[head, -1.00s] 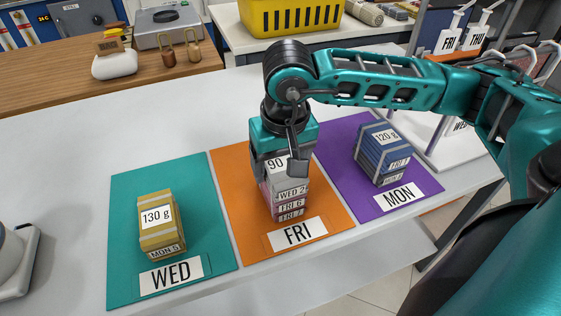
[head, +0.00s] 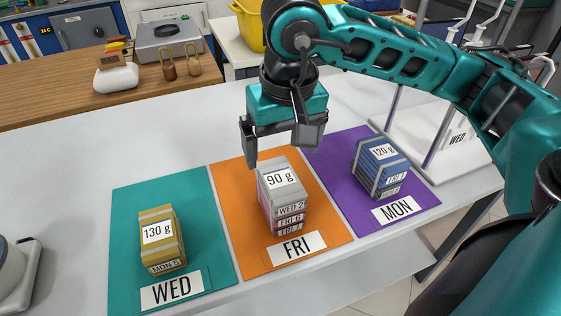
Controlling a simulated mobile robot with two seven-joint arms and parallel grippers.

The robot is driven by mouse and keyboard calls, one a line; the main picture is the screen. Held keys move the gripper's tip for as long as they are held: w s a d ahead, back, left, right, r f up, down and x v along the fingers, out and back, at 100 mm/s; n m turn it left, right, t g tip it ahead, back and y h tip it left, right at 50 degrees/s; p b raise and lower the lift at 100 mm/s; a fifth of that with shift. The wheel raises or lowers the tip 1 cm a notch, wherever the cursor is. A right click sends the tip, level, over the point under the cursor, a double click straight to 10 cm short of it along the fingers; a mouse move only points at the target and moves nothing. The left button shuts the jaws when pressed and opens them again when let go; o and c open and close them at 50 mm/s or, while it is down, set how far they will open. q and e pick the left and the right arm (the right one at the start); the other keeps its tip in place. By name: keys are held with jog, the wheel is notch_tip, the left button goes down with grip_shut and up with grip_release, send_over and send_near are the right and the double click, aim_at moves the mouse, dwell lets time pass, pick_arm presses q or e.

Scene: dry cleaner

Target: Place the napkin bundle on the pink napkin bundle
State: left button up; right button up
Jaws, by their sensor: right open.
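On the orange FRI mat (head: 232,218) stands a stack of bundles. Its top is a grey napkin bundle (head: 274,180) labelled 90 g and WED 2. Under it are the pink napkin bundles (head: 291,220), with tags FRI 6 and FRI 7. The grey bundle rests on the pink ones, roughly lined up. My right gripper (head: 277,155) is open and empty, just above and behind the stack, clear of the grey bundle. My left gripper is not in view.
A yellow bundle (head: 160,234) labelled 130 g sits on the teal WED mat (head: 200,225). Blue bundles (head: 379,165) labelled 120 g sit on the purple MON mat (head: 335,160). A white stand (head: 450,160) is at the right. The table behind the mats is clear.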

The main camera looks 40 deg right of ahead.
jog(key=shift+s+r, duration=0.15)
jog(key=shift+r, duration=0.65)
jog(key=shift+s+r, duration=0.1)
jog(key=shift+r, duration=0.7)
jog(key=shift+a, duration=0.1)
